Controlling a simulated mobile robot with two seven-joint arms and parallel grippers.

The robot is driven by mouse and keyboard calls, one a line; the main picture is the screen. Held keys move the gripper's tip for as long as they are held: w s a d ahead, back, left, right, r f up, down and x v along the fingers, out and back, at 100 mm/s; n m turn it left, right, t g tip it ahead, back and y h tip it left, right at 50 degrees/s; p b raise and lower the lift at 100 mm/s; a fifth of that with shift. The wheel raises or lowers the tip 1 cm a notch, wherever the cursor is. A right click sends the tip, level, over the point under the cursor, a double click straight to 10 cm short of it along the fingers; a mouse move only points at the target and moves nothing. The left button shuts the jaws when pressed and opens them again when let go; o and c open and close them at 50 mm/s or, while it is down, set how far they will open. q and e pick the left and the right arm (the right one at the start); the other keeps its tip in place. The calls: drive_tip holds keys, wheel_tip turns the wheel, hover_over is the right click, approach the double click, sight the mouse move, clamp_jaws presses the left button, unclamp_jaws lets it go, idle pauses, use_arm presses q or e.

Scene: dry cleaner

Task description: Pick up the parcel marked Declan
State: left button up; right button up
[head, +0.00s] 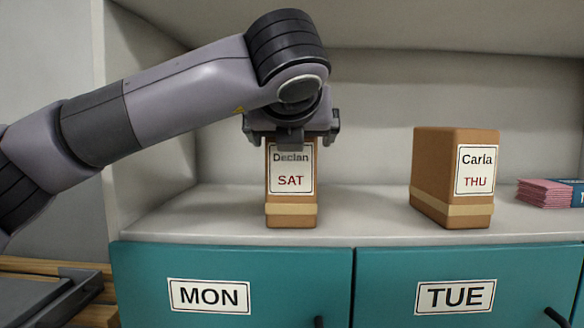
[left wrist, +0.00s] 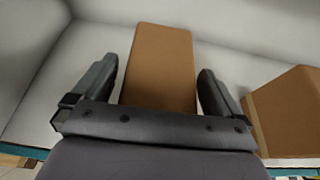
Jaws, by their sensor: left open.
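The brown parcel marked Declan, SAT (head: 291,190) stands upright on the shelf in the head view, with a tan band near its base. My left gripper (head: 291,140) is over its top and hides the upper edge. In the left wrist view the parcel (left wrist: 160,65) lies between the two open fingers of my left gripper (left wrist: 160,90), with a gap visible on each side. My right gripper is in neither view.
A second brown parcel marked Carla, THU (head: 440,175) stands to the right on the same shelf (head: 360,215). Pink papers (head: 545,193) lie at the far right. Teal drawers labelled MON (head: 210,297) and TUE (head: 456,297) are below. Shelf space between the parcels is clear.

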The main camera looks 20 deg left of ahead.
use_arm(q)
drive_tip(key=shift+c, duration=0.3)
drive_tip(key=c, duration=1.5)
drive_tip(key=shift+r, duration=0.1)
drive_tip(key=shift+c, duration=0.8)
